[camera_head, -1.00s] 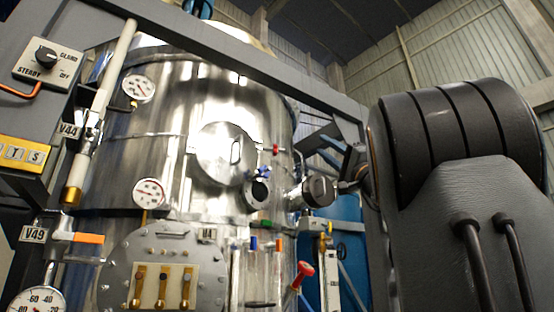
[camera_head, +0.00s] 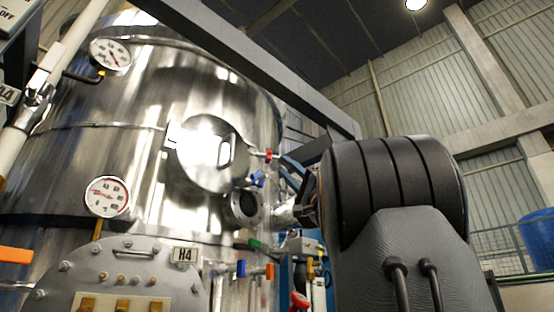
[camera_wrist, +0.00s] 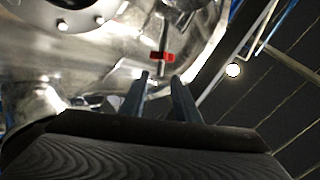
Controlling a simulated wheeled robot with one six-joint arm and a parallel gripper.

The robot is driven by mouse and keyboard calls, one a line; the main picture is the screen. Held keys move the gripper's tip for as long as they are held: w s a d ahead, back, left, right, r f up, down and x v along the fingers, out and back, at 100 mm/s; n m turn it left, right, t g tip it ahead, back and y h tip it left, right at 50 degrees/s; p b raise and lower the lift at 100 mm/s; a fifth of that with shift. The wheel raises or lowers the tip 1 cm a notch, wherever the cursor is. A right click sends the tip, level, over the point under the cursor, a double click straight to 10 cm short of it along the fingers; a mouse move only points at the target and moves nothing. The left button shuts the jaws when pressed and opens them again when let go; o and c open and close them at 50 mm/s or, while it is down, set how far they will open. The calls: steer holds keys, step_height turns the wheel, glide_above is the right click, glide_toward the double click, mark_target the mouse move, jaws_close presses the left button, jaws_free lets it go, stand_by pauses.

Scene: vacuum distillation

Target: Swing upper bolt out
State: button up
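The round, shiny hatch (camera_head: 209,154) with a handle sits on the steel vessel. At its right edge is a small bolt with a red part (camera_head: 262,154), the upper one. A blue-ended bolt (camera_head: 257,179) is just below it. In the wrist view the red part (camera_wrist: 162,57) lies across a thin metal rod, just beyond the tips of my gripper (camera_wrist: 160,76). The two fingers are apart with nothing visible between them. I cannot tell whether they touch the bolt. In the head view my dark arm hides most of the gripper.
A round sight port (camera_head: 243,208) sticks out below the hatch. Two gauges (camera_head: 110,53) are at the left, and a bolted flange cover (camera_head: 115,272) is at the lower left. A grey beam (camera_head: 250,60) crosses above. A blue tank (camera_head: 538,240) stands far right.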

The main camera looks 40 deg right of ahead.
mark_target(277, 158)
steer(key=shift+p+x, duration=1.5)
steer(key=shift+x, duration=1.2)
jaws_close()
